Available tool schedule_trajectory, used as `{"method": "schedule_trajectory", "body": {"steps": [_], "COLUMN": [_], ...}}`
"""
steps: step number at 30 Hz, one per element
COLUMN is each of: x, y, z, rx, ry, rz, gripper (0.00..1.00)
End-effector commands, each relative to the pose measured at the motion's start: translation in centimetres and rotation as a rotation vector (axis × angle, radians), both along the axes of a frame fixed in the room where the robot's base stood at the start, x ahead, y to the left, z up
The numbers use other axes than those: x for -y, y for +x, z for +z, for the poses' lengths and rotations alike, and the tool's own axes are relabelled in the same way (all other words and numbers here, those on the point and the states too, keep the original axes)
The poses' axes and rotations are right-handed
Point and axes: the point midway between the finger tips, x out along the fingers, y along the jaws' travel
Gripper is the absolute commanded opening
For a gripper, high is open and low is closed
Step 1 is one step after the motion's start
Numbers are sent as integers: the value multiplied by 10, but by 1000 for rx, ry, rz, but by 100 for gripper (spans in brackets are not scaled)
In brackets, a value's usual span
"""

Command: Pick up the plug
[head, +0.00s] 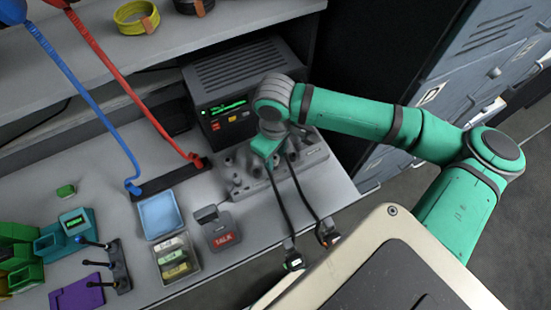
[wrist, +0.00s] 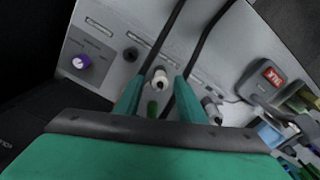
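Two black cables run from the grey socket panel (head: 240,190) to the desk's front edge. I cannot tell which end is the plug. My gripper (head: 266,150) is over the panel. In the wrist view my gripper (wrist: 158,100) is open, its two green fingers apart. A pale round socket or plug end (wrist: 160,77) and a small green piece (wrist: 152,108) show between them, apparently not gripped. The cables pass close to the fingers.
A grey radio unit (head: 235,85) stands behind the panel. A purple knob (wrist: 82,62) is on the panel. Grey lockers (head: 480,60) stand at the right.

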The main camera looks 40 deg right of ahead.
Motion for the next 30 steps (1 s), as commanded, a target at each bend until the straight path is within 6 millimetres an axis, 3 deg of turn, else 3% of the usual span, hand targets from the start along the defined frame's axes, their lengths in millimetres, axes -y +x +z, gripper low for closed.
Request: {"method": "schedule_trajectory", "body": {"steps": [5, 10, 23, 30], "x": [0, 1, 1, -1], "y": [0, -1, 0, 1], "z": [0, 0, 4, 31], "rx": [0, 0, 0, 2], "ry": [0, 0, 0, -3], "rz": [0, -3, -2, 4], "gripper": [37, 4, 4, 4]}}
